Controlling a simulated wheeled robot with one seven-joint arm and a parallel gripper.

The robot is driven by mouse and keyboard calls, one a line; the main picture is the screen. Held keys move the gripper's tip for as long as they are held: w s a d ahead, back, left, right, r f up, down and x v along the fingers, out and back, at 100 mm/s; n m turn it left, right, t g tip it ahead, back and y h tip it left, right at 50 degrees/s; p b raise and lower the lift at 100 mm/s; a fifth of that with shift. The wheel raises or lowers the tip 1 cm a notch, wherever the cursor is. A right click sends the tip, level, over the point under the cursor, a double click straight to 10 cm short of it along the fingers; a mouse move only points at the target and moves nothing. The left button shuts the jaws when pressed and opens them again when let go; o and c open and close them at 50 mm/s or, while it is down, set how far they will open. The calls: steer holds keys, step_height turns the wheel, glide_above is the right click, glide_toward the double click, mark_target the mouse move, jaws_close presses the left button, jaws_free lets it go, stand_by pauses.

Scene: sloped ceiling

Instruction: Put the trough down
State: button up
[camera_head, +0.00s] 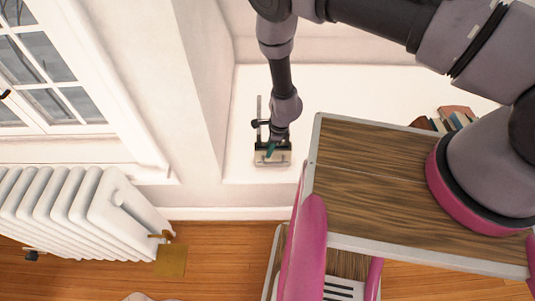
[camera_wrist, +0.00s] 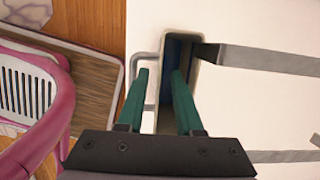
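The trough (camera_wrist: 199,42) is a narrow container with a pale rim and a dark blue inside, in the wrist view. It appears at the white ledge in the head view (camera_head: 272,160), below my arm's end. My gripper (camera_wrist: 160,73) has two teal fingers, set apart with a visible gap. The left finger is beside the trough's left wall. The right finger overlaps the trough's dark inside, and its depth there is hard to tell. My gripper also shows small in the head view (camera_head: 270,150). The trough's near end is hidden by my gripper.
The white ledge (camera_head: 350,90) has bare room right of the trough. Books (camera_head: 455,118) stand at its right. A white radiator (camera_head: 75,205) is at left below the window (camera_head: 45,75). My pink-edged body with a wood-grain top is close to the ledge.

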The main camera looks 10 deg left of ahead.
steer(key=v, duration=0.8)
